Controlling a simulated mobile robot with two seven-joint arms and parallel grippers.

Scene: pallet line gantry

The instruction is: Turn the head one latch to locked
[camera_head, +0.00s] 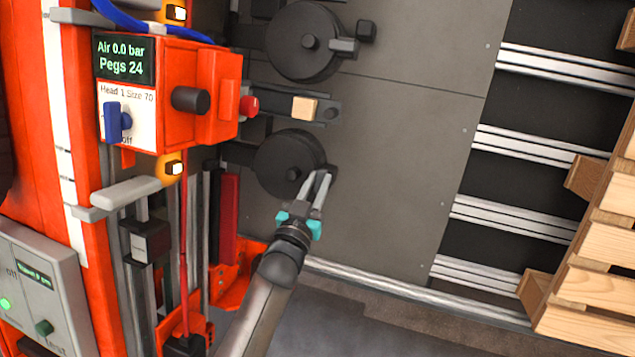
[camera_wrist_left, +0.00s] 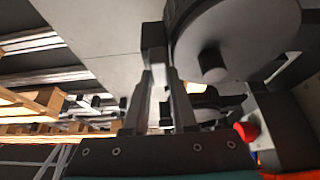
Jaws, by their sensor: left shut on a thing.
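The head one box (camera_head: 165,90) is orange, with a label reading "Head 1 Size 70". Beside it are two dark round discs, an upper one (camera_head: 303,42) and a lower one (camera_head: 288,165). My left gripper (camera_head: 319,185) is at the lower disc's right edge, shut on a dark latch (camera_head: 331,171) there, which the fingers mostly hide. In the left wrist view the latch (camera_wrist_left: 153,36) stands between the fingertips (camera_wrist_left: 158,85), beside the disc (camera_wrist_left: 240,45). I cannot read any locked marking. My right gripper is out of view.
A red knob (camera_head: 249,106) and a wooden block (camera_head: 304,108) sit between the discs. The upper disc has a grey lever (camera_head: 343,46). A grey panel (camera_head: 400,130) lies to the right, then metal rails (camera_head: 540,147) and wooden pallets (camera_head: 590,290). A grey control box (camera_head: 40,290) is lower left.

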